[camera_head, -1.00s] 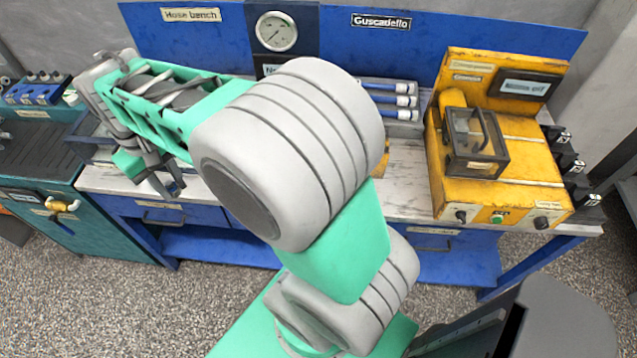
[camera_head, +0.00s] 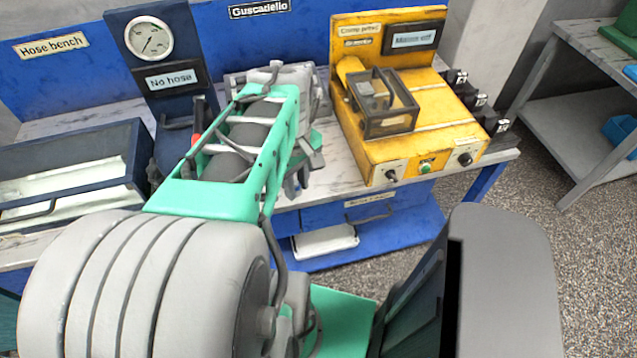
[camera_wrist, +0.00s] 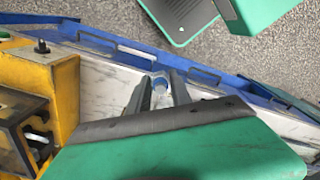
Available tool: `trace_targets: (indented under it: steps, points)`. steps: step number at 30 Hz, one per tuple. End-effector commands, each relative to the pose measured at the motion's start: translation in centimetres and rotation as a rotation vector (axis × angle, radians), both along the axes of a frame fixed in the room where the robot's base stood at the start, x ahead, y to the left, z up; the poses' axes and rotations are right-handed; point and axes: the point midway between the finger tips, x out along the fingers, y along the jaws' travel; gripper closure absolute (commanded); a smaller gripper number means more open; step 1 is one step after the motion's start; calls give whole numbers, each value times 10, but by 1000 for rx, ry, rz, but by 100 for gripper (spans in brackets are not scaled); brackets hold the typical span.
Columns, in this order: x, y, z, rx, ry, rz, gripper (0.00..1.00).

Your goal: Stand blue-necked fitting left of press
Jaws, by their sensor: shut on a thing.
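My gripper (camera_wrist: 162,88) is shut on the blue-necked fitting (camera_wrist: 160,79), which shows as a small pale piece with a blue ring between the fingertips in the wrist view. In the head view my gripper (camera_head: 301,178) is over the bench front, left of the yellow press (camera_head: 425,125); my arm hides most of the fitting there. The press also shows at the left of the wrist view (camera_wrist: 62,85). I cannot tell whether the fitting touches the bench top.
The pale bench top (camera_head: 345,178) has a clear strip beside the press. A gauge stand (camera_head: 172,80) with a "No hose" display and a dark blue case (camera_head: 70,170) stand on the left. A grey shelf (camera_head: 590,110) is far right.

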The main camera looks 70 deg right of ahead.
Motion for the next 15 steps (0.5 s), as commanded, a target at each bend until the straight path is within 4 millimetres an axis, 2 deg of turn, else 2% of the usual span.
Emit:
trace_targets:
  steps: [4,11,15]
  points:
    - [-7,-20,-10,6,1,-8,100]
    - [-13,-86,-38,6,1,-8,100]
    - [-15,-114,-70,6,1,-7,100]
